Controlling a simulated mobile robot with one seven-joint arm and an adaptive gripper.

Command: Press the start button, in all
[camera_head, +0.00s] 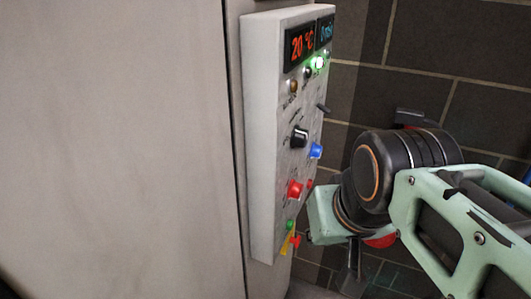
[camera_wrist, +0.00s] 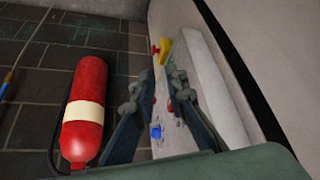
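A pale control panel (camera_head: 262,140) stands upright on the cabinet side in the head view. It carries a red button (camera_head: 295,188), a blue button (camera_head: 315,150), a black knob (camera_head: 299,136), a lit green light (camera_head: 319,62) and a small green part (camera_head: 290,224) near the bottom. The labels are too small to read, so I cannot tell which is the start button. My gripper (camera_wrist: 159,76) appears partly open and empty in the wrist view, its fingers pointing along the panel face. The blue button (camera_wrist: 156,132) shows between them, with no clear contact. In the head view my gripper is mostly hidden.
A yellow handle with red (camera_head: 290,243) juts from the panel's lower end. A red fire extinguisher (camera_wrist: 83,115) stands left of my gripper in the wrist view. A dark tiled wall (camera_head: 455,50) is behind. The large cabinet wall (camera_head: 115,140) fills the left.

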